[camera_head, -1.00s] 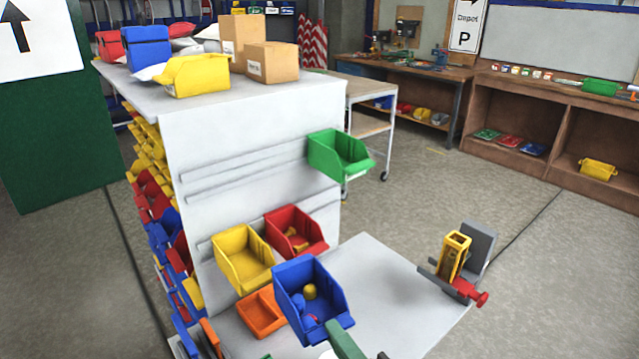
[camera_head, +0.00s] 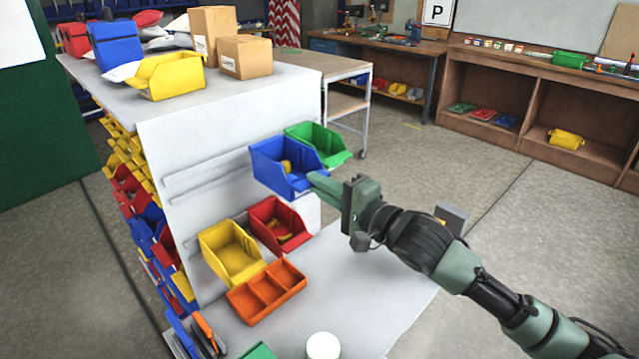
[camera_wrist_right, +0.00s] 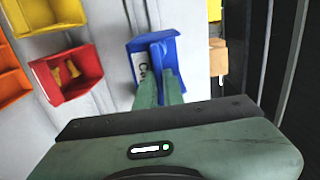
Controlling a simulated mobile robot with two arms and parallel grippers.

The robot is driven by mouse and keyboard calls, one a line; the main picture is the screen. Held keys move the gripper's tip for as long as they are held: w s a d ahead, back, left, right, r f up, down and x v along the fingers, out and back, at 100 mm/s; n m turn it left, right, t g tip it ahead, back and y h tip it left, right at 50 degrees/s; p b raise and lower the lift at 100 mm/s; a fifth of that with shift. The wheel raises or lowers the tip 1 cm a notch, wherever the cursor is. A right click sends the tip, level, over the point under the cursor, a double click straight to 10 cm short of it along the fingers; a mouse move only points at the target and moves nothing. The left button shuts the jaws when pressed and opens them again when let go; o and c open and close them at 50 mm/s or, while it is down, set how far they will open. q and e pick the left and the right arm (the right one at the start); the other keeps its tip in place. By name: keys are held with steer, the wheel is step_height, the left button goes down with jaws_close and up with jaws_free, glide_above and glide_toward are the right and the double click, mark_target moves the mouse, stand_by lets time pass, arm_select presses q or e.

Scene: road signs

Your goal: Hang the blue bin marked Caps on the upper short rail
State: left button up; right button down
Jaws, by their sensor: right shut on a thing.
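My right gripper (camera_head: 316,181) is shut on the front of the blue bin (camera_head: 270,172) and holds it up against or just in front of the white panel; I cannot tell whether its back is on the rail. The blue bin holds a yellow piece. In the right wrist view the blue bin (camera_wrist_right: 168,45) shows a white label reading "Ca", partly hidden by the fingers (camera_wrist_right: 160,88). The upper rails (camera_head: 205,180) run along the panel to the bin's left. The green bin (camera_head: 318,140) hangs close on its right. My left gripper is out of view.
A yellow bin (camera_head: 230,252) and a red bin (camera_head: 278,225) sit lower on the panel. An orange divided tray (camera_head: 266,291) lies on the grey worktop (camera_head: 375,275). A white round object (camera_head: 323,346) stands at the front. The panel left of the blue bin is free.

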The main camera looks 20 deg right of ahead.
steer(key=shift+x, duration=1.4)
steer(key=shift+w+a+p, duration=0.25)
steer(key=shift+w+p, duration=0.2)
steer(key=shift+w, duration=0.25)
steer(key=shift+p+x, duration=0.3)
steer(key=shift+x, duration=0.55)
steer(key=shift+f, duration=0.15)
steer(key=shift+p, duration=0.3)
steer(key=shift+f+b, duration=0.3)
steer(key=shift+f, duration=0.65)
steer(key=c, duration=1.5)
jaws_free()
steer(key=shift+o, duration=0.2)
